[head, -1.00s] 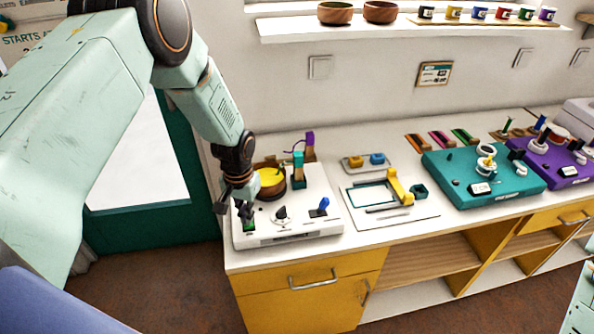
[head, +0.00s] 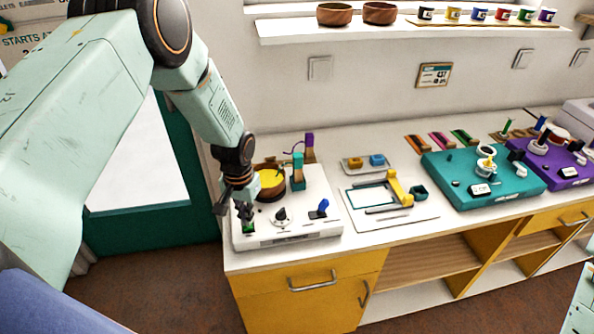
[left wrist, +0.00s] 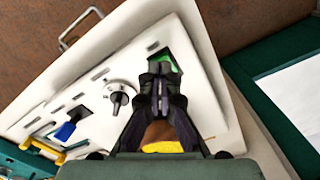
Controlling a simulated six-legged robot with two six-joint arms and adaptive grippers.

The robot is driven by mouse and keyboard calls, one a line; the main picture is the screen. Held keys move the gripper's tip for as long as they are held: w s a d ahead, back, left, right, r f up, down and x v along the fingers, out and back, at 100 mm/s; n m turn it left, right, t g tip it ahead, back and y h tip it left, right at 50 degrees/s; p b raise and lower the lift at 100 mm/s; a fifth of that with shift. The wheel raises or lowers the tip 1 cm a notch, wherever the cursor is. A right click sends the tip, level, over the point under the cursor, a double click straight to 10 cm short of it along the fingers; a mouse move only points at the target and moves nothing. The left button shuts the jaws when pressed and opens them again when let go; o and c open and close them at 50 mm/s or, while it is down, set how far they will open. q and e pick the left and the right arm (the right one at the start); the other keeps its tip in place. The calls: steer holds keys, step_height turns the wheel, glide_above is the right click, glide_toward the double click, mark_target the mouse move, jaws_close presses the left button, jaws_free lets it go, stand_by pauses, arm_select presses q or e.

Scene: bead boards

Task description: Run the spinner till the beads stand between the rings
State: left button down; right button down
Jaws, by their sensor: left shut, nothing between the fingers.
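The white spinner board (head: 300,228) stands at the left end of the counter. On it is a brown bowl with yellow beads (head: 270,183), partly hidden by my arm; the yellow also shows in the left wrist view (left wrist: 162,147). My left gripper (head: 243,216) is shut and empty, its tips over a green switch (head: 248,228) at the board's front left corner. In the left wrist view the tips (left wrist: 160,72) cover part of the green switch (left wrist: 171,62); I cannot tell if they touch it. A dial (head: 281,215) and a blue lever (head: 321,209) sit to its right. My right gripper is out of view.
Teal and purple posts (head: 309,148) stand at the board's back. A shelf (head: 400,32) hangs above.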

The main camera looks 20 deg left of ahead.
arm_select(q)
steer(key=shift+f+b, duration=0.3)
steer(key=shift+f, duration=0.05)
steer(key=shift+f, duration=0.35)
